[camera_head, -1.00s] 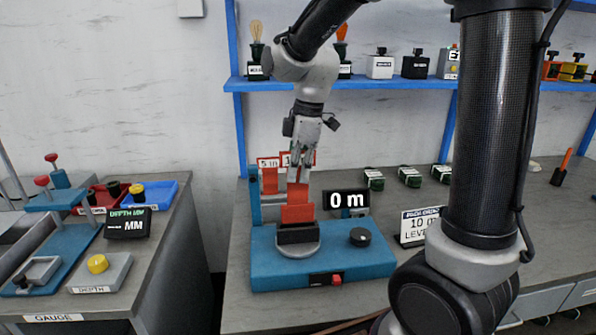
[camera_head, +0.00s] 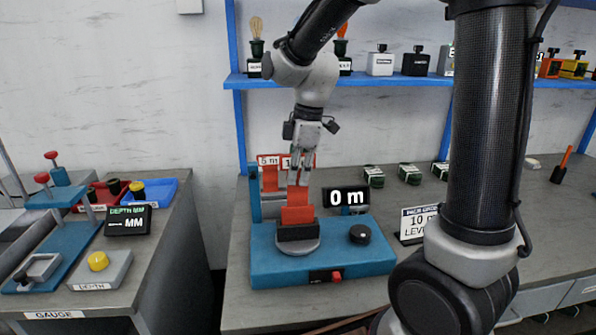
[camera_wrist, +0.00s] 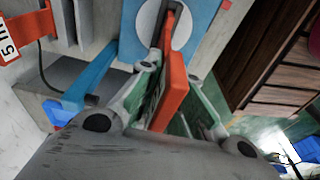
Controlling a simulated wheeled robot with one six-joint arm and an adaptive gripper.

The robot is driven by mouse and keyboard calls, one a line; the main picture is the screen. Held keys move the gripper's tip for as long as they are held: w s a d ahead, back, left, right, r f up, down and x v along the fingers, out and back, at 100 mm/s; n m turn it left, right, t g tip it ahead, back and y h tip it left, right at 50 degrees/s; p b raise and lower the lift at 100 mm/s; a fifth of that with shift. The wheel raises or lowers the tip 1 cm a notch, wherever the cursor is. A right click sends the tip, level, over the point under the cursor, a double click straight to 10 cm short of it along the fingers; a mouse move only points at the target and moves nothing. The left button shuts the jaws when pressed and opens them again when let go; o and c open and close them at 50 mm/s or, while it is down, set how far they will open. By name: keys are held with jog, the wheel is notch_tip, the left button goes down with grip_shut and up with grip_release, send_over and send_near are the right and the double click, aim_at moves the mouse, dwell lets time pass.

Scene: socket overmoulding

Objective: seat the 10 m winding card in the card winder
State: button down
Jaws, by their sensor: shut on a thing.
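My gripper (camera_head: 299,181) is shut on a red winding card (camera_head: 297,213), which hangs upright below the fingers. The blue card winder (camera_head: 270,268) stands on the bench with a black slotted holder (camera_head: 298,232) on a grey disc. The card's lower edge meets the holder in the head view; how deep it sits cannot be told. In the wrist view the red card (camera_wrist: 174,88) is between the fingers and points at the dark slot (camera_wrist: 172,22) over the pale disc. The card's label is not readable.
A rack with red cards, one marked 5 m (camera_head: 269,177), stands behind the winder. A display (camera_head: 345,197) reads 0 m. A black knob (camera_head: 360,235) and red switch (camera_head: 336,276) are on the winder. An order sign (camera_head: 422,223) stands to the right.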

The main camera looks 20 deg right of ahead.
aim_at(304, 154)
jog(key=shift+f, duration=2.25)
jog(key=c, duration=1.5)
grip_release()
jog(key=r, duration=0.4)
jog(key=d+r, duration=0.1)
jog(key=r, duration=0.7)
jog(key=shift+s+d, duration=0.2)
jog(key=shift+d, duration=0.2)
